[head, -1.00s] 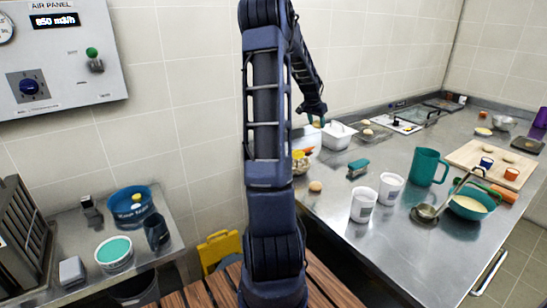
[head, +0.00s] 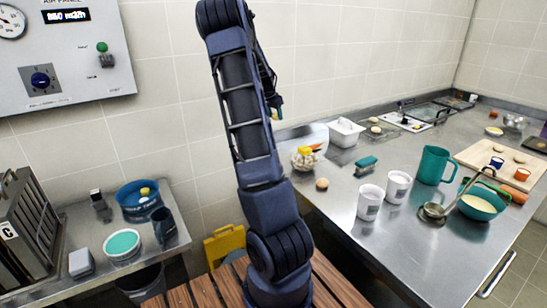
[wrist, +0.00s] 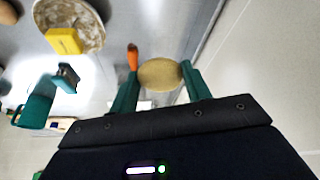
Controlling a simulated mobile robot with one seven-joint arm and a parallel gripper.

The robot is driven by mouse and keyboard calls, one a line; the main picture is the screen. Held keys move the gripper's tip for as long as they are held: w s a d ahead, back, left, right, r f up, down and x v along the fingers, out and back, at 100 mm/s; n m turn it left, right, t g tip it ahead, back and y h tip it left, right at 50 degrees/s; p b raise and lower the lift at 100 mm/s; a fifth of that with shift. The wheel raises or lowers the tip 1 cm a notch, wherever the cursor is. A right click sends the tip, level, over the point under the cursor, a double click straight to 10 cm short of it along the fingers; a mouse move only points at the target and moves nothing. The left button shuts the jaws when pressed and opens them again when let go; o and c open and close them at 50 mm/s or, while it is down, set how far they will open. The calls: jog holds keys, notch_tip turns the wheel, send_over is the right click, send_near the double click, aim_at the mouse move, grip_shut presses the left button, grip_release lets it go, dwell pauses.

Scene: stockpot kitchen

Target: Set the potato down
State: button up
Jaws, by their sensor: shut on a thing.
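The potato (wrist: 160,74) is a tan, oval lump. In the wrist view it sits between the two teal fingers of my gripper (wrist: 161,80), which is shut on it. It is held up in the air, above and apart from the steel counter. In the head view my gripper (head: 277,108) is mostly hidden behind my arm, near the tiled wall and the counter's back left corner. I cannot make out the potato there.
Below is the steel counter (head: 340,208). Its left end holds a bowl with a yellow block (head: 304,158), a brown round item (head: 322,184), a teal brush (head: 366,165) and a white tub (head: 345,132). White cups (head: 370,203) stand farther right. A lower side table (head: 75,235) is at left.

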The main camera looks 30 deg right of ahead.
jog(key=shift+w+a+f, duration=0.15)
jog(key=shift+w+a, duration=0.15)
jog(key=shift+a, duration=0.2)
notch_tip(320, 180, down, 20)
jog(key=shift+r, duration=0.15)
dwell(0.3)
jog(key=o, duration=1)
jog(key=shift+c, duration=0.2)
